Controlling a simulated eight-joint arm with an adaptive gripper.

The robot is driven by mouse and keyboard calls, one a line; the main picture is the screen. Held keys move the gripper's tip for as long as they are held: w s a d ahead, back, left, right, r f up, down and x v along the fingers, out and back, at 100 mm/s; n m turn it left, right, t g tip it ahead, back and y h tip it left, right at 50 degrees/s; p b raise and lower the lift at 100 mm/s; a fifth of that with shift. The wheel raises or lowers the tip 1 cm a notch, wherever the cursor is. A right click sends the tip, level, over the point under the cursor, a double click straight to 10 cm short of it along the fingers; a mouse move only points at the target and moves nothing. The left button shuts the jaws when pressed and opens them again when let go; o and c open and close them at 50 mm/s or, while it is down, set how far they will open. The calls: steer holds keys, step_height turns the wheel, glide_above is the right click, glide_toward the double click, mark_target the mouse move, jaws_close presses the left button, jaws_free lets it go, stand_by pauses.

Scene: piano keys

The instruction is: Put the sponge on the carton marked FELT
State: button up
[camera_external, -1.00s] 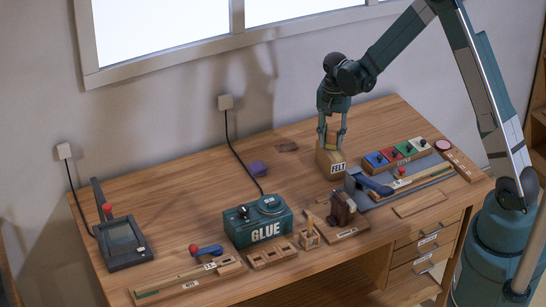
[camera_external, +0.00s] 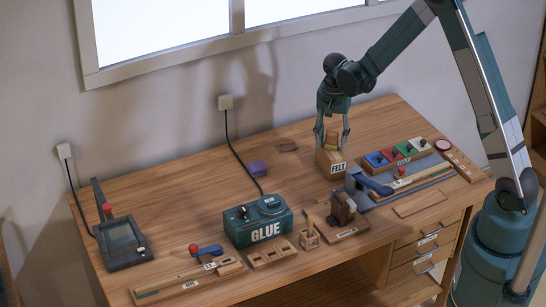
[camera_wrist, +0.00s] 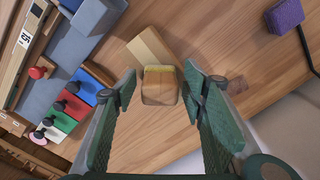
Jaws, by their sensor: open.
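The carton marked FELT (camera_external: 331,165) stands upright on the desk below my gripper. A tan block with a yellow edge, which looks like the sponge (camera_external: 332,143), rests on top of it. In the wrist view the sponge (camera_wrist: 159,86) sits between my fingers, with gaps on both sides, and part of the carton (camera_wrist: 150,47) shows beyond it. My gripper (camera_external: 333,140) points down over the carton with its fingers apart, one on each side of the sponge. The sponge hides much of the carton's top in the wrist view.
A row of coloured blocks with knobs (camera_external: 393,153) and a blue-grey tool (camera_external: 372,185) stand right of and in front of the carton. The GLUE box (camera_external: 258,221) is at front left. A purple block (camera_external: 258,168) lies left; the desk between is clear.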

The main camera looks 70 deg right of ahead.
mark_target(332, 132)
steer(key=shift+r, duration=0.1)
steer(key=shift+r, duration=6)
